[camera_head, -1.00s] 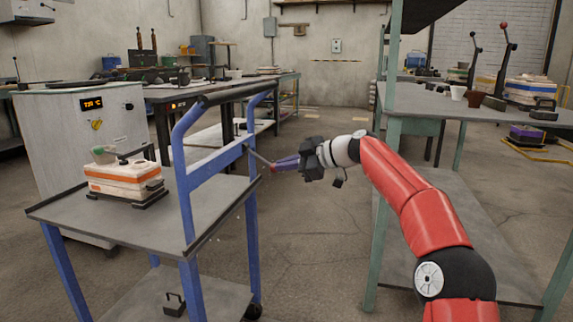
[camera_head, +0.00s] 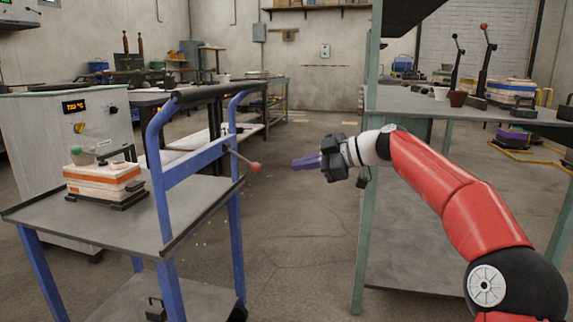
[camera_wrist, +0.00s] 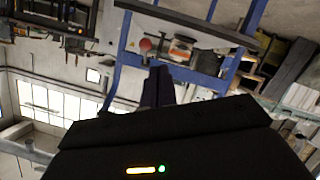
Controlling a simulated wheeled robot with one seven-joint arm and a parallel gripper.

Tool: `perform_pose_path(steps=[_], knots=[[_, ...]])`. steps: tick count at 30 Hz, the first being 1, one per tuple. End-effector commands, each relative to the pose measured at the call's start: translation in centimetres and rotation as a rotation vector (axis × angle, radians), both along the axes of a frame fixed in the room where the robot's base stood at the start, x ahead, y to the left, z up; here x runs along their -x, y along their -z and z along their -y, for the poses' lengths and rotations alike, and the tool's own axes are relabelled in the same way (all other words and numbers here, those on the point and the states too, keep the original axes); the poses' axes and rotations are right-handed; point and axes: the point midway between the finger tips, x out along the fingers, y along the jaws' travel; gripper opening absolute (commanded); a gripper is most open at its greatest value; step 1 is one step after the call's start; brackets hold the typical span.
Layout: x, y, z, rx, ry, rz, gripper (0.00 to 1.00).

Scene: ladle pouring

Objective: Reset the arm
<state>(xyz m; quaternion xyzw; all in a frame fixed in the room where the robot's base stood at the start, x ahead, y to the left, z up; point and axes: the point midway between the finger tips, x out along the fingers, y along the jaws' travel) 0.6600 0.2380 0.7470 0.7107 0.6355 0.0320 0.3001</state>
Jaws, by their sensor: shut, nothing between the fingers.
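My red arm reaches in from the right in the head view. My gripper (camera_head: 298,164) has purple fingers pointing left, shut and empty, above open floor. It also shows in the wrist view (camera_wrist: 158,74), where its fingers are close together. A rod with a red ball end (camera_head: 254,168) sticks out from the blue-framed cart (camera_head: 160,205), left of my fingertips. A visible gap lies between them. The red ball also shows in the wrist view (camera_wrist: 145,45).
An orange and white mould box (camera_head: 102,178) sits on the cart's top. A grey cabinet (camera_head: 40,140) with a lit display stands behind it. A green-framed workbench (camera_head: 415,102) stands close on the right, with small pots and lever stands. Floor between cart and bench is clear.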

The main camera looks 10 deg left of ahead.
Motion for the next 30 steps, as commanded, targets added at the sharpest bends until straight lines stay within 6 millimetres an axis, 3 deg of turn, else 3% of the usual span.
perform_pose_path(steps=[6, 14, 17, 23, 26, 30], knots=[[0.2, 0.0, 0.8, -0.001, 0.000, 0.002, 0.00], [0.3, 0.0, 0.8, 0.002, 0.001, 0.001, 0.00], [1.2, 0.4, 0.3, 0.038, 0.014, -0.029, 0.00], [6.8, 3.5, -0.4, 0.255, 0.181, -0.230, 0.00], [10.4, 5.6, 1.3, 0.369, 0.350, -0.348, 0.00], [15.7, 8.2, 5.4, 0.462, 0.625, -0.490, 0.00]])
